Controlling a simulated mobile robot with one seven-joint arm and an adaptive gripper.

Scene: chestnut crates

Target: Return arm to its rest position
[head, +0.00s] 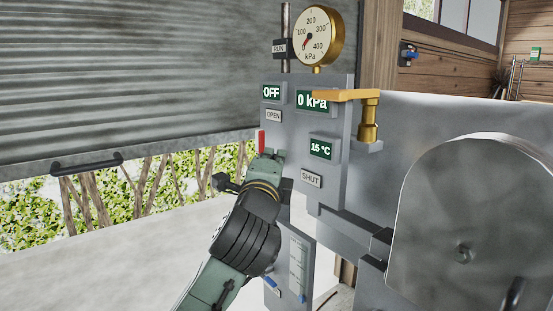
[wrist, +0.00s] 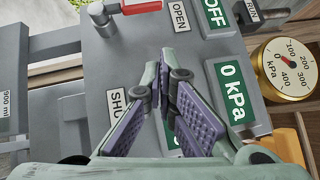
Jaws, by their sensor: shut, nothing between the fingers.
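My arm (head: 248,230) reaches up from the bottom of the head view to the front of a grey control panel (head: 336,128). In the wrist view my gripper (wrist: 163,62) is shut and empty, its purple-padded fingers meeting at the tips in front of the panel. In the head view its fingers are mostly hidden by my wrist. A red lever (wrist: 140,6) on a grey valve stem lies beyond the fingertips, apart from them in the wrist view; it also shows upright near the OPEN label in the head view (head: 261,142).
The panel has an OFF display (head: 271,92), a 0 kPa display (head: 312,101) and a pressure gauge (head: 318,36). A brass pipe (head: 368,118) juts out at right. A large grey metal drum (head: 470,215) fills the right.

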